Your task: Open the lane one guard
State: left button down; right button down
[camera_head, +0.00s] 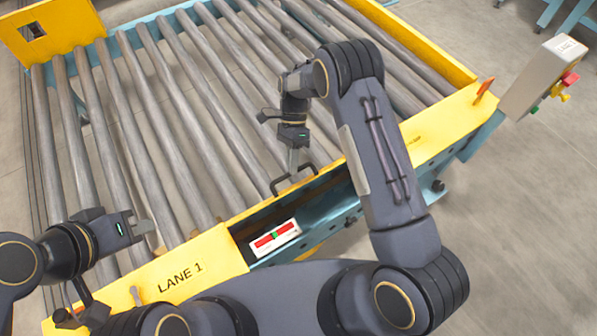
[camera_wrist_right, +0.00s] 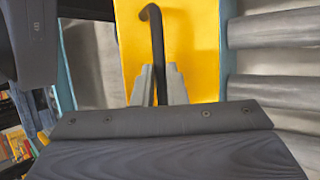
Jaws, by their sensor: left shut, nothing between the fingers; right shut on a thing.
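The lane one guard is a yellow panel (camera_wrist_right: 196,45) that fills much of the right wrist view, with a black bar handle (camera_wrist_right: 155,45) on it. In the head view the guard shows as a narrow yellow strip (camera_head: 262,208) above an open bay, with the handle (camera_head: 281,181) on its roller side. My right gripper (camera_head: 293,168) is shut on the handle; its fingers (camera_wrist_right: 158,85) close on both sides of the bar. My left gripper (camera_head: 146,228) is shut and empty above the rollers, left of the guard.
The conveyor rollers (camera_head: 150,110) lie behind the front rail marked LANE 1 (camera_head: 205,270). A white plate with red and green bands (camera_head: 274,238) shows in the bay. A control box (camera_head: 540,78) with coloured buttons and an orange lever (camera_head: 484,88) stand at right.

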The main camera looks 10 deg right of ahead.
jog(key=shift+w+a+f+b, duration=0.25)
jog(key=shift+w+b, duration=0.05)
jog(key=shift+w, duration=0.35)
jog(key=shift+w+a+f+b, duration=0.2)
jog(key=shift+w+b, duration=0.05)
jog(key=shift+w, duration=0.35)
jog(key=shift+w+a+f+b, duration=0.25)
jog(key=shift+w+b, duration=0.05)
jog(key=shift+w, duration=0.35)
jog(key=c, duration=1.8)
grip_release()
jog(key=o, duration=0.3)
jog(key=shift+w, duration=0.1)
jog(key=shift+o, duration=0.2)
jog(key=shift+r, duration=0.15)
jog(key=v, duration=0.7)
jog(key=shift+w+r, duration=0.2)
jog(key=shift+r, duration=0.1)
